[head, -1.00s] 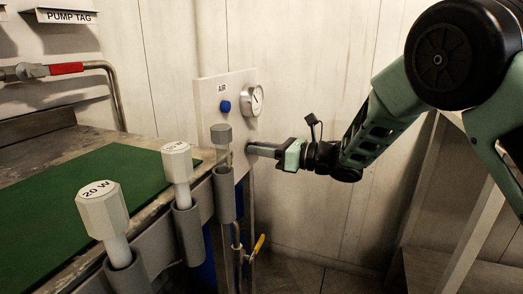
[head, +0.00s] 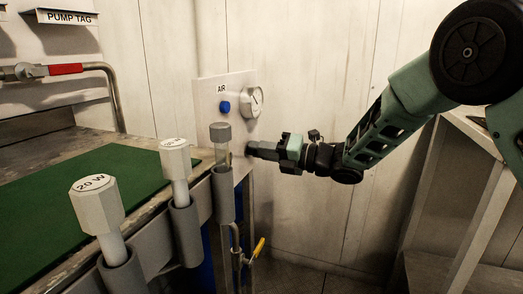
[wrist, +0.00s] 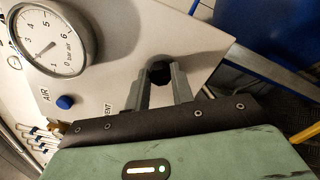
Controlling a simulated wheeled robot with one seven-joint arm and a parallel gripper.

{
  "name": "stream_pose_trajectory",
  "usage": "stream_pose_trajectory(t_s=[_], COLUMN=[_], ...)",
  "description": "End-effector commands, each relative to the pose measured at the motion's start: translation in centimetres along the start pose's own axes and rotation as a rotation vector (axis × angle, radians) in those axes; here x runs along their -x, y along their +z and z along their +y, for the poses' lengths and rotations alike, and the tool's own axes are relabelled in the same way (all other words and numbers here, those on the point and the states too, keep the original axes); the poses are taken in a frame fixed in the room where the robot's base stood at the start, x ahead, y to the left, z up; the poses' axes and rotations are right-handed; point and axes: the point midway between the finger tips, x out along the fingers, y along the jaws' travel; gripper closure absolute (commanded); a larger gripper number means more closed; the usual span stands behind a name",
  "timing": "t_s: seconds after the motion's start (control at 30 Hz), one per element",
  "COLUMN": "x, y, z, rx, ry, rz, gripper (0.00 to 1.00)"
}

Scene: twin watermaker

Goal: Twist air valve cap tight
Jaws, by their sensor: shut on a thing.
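My gripper (head: 252,150) reaches from the right to the lower part of the white air panel (head: 206,95). In the wrist view its two fingers (wrist: 160,82) are closed around a small dark round cap (wrist: 160,71) at the panel face. The fingers hide the cap's sides, and I cannot tell how tight it sits. In the head view the cap is hidden. A blue knob (wrist: 65,102) stands near the AIR label, apart from my gripper; it also shows in the head view (head: 225,107).
A round pressure gauge (head: 253,101) is on the panel above my gripper. A grey-capped tube (head: 220,133) stands close to its left. White-capped tubes (head: 96,206) line the green-matted bench (head: 105,165). A yellow-handled valve (head: 259,247) is below.

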Motion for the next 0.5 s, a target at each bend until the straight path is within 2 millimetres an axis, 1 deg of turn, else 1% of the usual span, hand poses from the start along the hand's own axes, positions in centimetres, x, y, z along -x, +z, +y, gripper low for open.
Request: stream_pose_trajectory(t_s=[0.5], x=[0.1], y=[0.06], z=[-0.06], rx=[-0.493], ry=[-0.003], rz=[0.001], gripper=[0.99])
